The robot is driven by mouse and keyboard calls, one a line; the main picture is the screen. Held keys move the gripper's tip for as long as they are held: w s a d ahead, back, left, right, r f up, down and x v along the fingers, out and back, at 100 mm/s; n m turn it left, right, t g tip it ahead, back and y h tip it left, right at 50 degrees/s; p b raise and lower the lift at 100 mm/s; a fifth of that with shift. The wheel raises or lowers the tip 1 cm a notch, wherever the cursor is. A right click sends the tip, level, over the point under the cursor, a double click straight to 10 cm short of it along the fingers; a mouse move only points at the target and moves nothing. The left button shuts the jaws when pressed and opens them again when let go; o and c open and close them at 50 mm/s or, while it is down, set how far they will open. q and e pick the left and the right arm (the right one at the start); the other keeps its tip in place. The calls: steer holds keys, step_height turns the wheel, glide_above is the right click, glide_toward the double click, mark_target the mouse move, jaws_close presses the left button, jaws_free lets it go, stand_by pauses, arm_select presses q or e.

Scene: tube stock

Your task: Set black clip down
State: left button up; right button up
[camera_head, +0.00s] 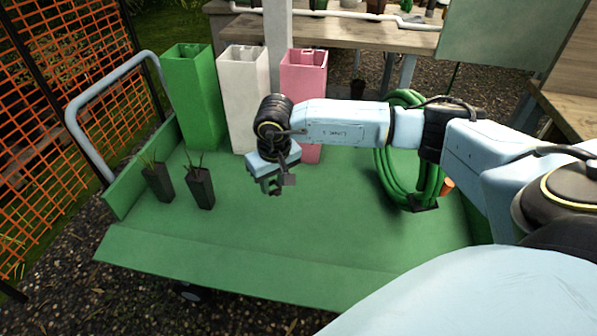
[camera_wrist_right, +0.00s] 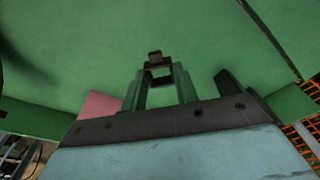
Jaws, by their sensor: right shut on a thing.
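My right gripper (camera_head: 273,186) hangs over the middle of the green cart bed (camera_head: 300,235), in front of the white and pink square tubes. It is shut on the black clip (camera_head: 289,180), a small dark piece at the fingertips. In the right wrist view the black clip (camera_wrist_right: 155,58) sits between the ends of the two fingers (camera_wrist_right: 160,80), with green surface behind it. The clip appears to be above the bed; the exact gap cannot be told. My left gripper is not in view.
Green (camera_head: 190,95), white (camera_head: 244,95) and pink (camera_head: 304,75) square tubes stand along the back of the bed. Two dark plant pots (camera_head: 158,183) (camera_head: 201,188) stand at left. A green hose coil (camera_head: 388,170) is at right. The front middle of the bed is clear.

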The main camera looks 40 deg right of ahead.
steer(key=b, duration=0.1)
glide_above(275, 215)
steer(key=f, duration=0.5)
steer(key=shift+s, duration=0.25)
steer(key=shift+f+b, duration=0.9)
steer(key=shift+f, duration=1.5)
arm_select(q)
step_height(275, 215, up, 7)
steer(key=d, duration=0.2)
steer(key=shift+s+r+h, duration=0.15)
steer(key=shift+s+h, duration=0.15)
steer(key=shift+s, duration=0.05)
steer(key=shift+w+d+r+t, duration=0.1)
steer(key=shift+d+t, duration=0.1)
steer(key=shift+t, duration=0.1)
arm_select(e)
steer(key=shift+f, duration=0.1)
steer(key=o, duration=0.9)
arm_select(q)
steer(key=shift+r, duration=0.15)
